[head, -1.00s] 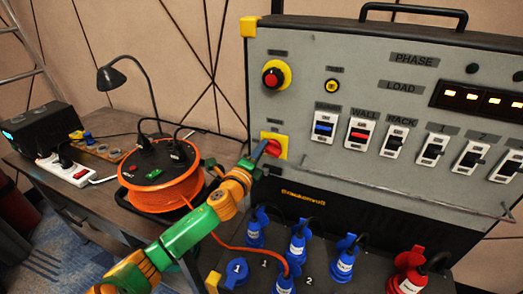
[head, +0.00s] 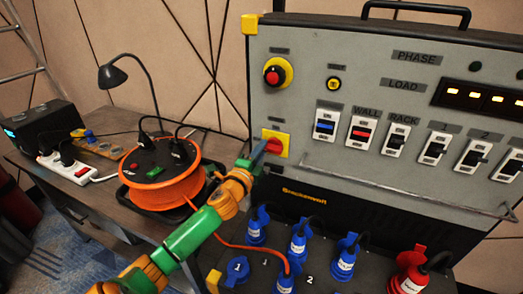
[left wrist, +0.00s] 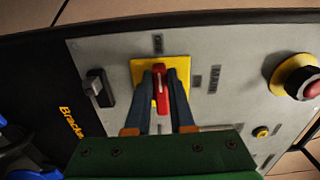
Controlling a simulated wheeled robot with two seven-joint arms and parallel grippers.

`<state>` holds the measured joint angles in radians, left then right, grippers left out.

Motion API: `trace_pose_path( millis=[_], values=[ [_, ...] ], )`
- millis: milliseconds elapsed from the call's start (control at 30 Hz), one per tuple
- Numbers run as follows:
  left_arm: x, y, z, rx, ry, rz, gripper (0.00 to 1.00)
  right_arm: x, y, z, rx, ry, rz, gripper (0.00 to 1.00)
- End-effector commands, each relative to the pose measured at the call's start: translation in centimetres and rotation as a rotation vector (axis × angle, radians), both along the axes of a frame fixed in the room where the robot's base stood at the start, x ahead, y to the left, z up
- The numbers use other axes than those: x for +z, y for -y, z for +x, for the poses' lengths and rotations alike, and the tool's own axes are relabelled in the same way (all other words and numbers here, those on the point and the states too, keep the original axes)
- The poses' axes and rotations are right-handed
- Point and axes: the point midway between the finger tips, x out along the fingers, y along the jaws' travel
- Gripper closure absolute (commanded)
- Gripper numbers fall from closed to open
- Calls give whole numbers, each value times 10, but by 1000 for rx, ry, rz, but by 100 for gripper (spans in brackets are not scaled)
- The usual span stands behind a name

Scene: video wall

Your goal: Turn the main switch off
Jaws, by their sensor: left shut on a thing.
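The main switch is a red handle (left wrist: 161,90) on a square yellow plate (left wrist: 143,75) on the grey panel. It also shows in the head view as a red handle (head: 274,146) at the panel's lower left. My left gripper (head: 262,153) reaches it from the lower left. In the left wrist view, its two dark blue fingers (left wrist: 162,92) stand on either side of the handle and are shut on it. The fingers hide part of the plate. The handle's exact setting is hard to read. My right gripper is not in view.
A red stop button on a yellow ring (head: 277,73) sits above the switch. A row of rocker switches (head: 362,132) is to the right. Blue plugs (head: 298,243) and a red plug (head: 408,271) stand below. An orange cable reel (head: 163,175) stands on the table at left.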

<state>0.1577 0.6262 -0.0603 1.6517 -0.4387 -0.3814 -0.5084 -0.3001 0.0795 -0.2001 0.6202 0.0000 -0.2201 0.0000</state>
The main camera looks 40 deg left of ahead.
Motion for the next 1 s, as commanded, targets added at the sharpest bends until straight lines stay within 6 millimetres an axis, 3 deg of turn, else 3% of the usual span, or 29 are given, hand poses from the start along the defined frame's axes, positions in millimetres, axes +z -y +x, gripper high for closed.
trace_pose_path(
  millis=[67, 100, 200, 567, 900, 1000],
  values=[
    [0, 0, 0, 0, 1, -3, 100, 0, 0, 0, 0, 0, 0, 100],
    [0, 0, 0, 0, 0, -2, 76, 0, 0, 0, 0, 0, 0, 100],
    [0, 0, 0, 0, 0, -2, 49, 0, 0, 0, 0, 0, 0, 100],
    [-1, 1, -4, -1, -1, 0, 49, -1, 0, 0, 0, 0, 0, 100],
    [-3, 15, -59, -2, -2, -3, 49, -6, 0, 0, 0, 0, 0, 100],
    [-1, 16, -67, -2, -1, -2, 49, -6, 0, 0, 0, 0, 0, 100]
  ],
)
